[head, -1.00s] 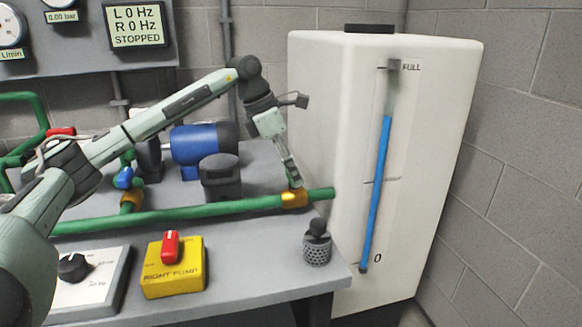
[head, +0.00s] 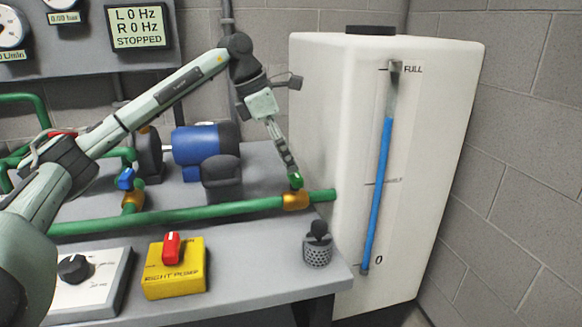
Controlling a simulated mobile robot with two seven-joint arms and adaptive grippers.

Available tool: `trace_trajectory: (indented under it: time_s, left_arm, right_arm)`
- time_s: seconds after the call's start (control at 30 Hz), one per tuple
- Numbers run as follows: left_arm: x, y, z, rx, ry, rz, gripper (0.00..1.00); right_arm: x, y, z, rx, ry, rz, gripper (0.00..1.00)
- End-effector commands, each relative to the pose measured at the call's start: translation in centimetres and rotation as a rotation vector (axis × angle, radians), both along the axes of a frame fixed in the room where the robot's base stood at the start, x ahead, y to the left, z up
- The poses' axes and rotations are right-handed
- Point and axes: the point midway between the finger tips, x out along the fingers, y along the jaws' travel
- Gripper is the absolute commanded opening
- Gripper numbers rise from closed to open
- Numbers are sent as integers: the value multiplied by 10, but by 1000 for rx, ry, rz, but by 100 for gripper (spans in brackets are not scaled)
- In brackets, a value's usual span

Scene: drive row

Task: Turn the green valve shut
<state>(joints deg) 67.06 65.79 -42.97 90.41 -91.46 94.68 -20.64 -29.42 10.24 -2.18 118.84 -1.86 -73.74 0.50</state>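The green valve's handle (head: 296,180) sits on a brass body (head: 295,200) near the right end of the green pipe, close to the white tank. My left gripper (head: 291,168) points down at the handle from above and slightly left. Its fingertips are at or just above the handle; I cannot tell whether they touch it. The fingers look close together and are seen edge-on, so their opening does not show. My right gripper is not in view.
The white tank (head: 440,130) with a blue level column stands close right of the valve. A blue pump motor (head: 205,145), a blue-handled valve (head: 125,179), a yellow switch box (head: 175,285) and a perforated strainer cup (head: 317,251) are around. The display reads STOPPED.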

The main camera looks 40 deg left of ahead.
Motion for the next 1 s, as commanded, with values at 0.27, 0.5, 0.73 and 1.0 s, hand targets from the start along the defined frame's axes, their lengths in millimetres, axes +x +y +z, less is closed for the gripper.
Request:
trace_trajectory:
  time_s: [0.27,0.5,0.73,1.0]
  left_arm:
    - [-16,15,53,0,-3,1,78]
    - [-22,19,71,-1,-1,0,78]
    - [-22,20,71,0,0,0,78]
    - [-22,20,71,0,0,0,78]
  right_arm:
    - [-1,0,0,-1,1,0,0]
    - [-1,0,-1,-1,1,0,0]
    - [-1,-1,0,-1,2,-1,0]
    - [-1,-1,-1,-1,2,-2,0]
